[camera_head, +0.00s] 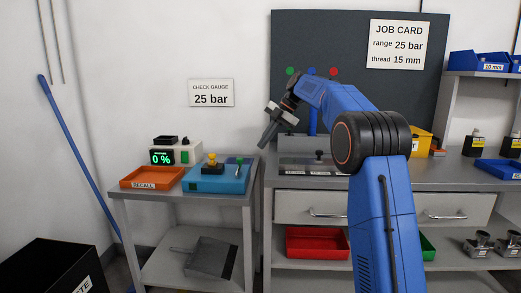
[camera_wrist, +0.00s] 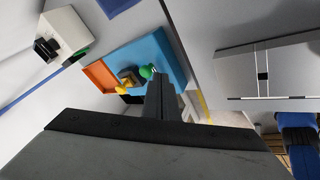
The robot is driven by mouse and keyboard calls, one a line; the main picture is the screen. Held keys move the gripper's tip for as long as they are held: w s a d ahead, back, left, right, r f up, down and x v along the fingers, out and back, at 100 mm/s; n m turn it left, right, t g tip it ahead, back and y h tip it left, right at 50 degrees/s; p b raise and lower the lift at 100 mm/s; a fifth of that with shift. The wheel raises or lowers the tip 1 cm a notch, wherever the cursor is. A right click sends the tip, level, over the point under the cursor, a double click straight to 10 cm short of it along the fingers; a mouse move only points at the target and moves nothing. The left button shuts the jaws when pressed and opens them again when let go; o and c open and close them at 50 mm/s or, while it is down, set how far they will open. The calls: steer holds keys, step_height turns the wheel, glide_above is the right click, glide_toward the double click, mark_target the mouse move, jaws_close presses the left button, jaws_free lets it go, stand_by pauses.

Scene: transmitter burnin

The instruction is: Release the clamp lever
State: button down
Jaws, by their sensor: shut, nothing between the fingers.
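A blue fixture (camera_head: 205,184) sits on the grey side table at left. On it are a yellow-topped part (camera_head: 211,160) and a small lever with a green knob (camera_head: 239,161), the only lever-like part I see there. My gripper (camera_head: 264,146) is shut and empty, above and to the right of the fixture in the head view. In the wrist view the fixture (camera_wrist: 163,52) lies beyond the fingertips (camera_wrist: 158,78), and the green knob (camera_wrist: 147,72) appears just left of them. Whether they touch I cannot tell. The lever's arm is largely hidden there.
An orange RECALL tray (camera_head: 150,179) and a gauge box reading 0 % (camera_head: 162,157) stand beside the fixture. The workbench (camera_head: 450,178) adjoins on the right, with a backboard (camera_head: 310,40) behind my arm. A black bin (camera_head: 50,272) stands on the floor at left.

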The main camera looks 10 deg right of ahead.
steer(key=v, duration=0.2)
steer(key=w+v, duration=0.1)
steer(key=v, duration=0.2)
steer(key=shift+d+r, duration=0.15)
steer(key=shift+r, duration=0.05)
steer(key=s+a+f+m+t+h, duration=0.15)
steer(key=s+m, duration=0.55)
steer(key=s, duration=0.8)
steer(key=s+f+m+h, duration=0.25)
steer(key=s+m, duration=0.55)
steer(key=s, duration=0.7)
steer(key=s+d+f+m+t+h, duration=0.1)
steer(key=s+f+m, duration=0.4)
steer(key=s+f, duration=0.5)
steer(key=s+d+f+m+t+h, duration=0.1)
steer(key=s+f+m, duration=0.4)
steer(key=s+f, duration=0.6)
steer(key=s+d, duration=0.1)
steer(key=s, duration=0.4)
steer(key=shift+d+f+m+h, duration=0.3)
steer(key=shift+f, duration=0.05)
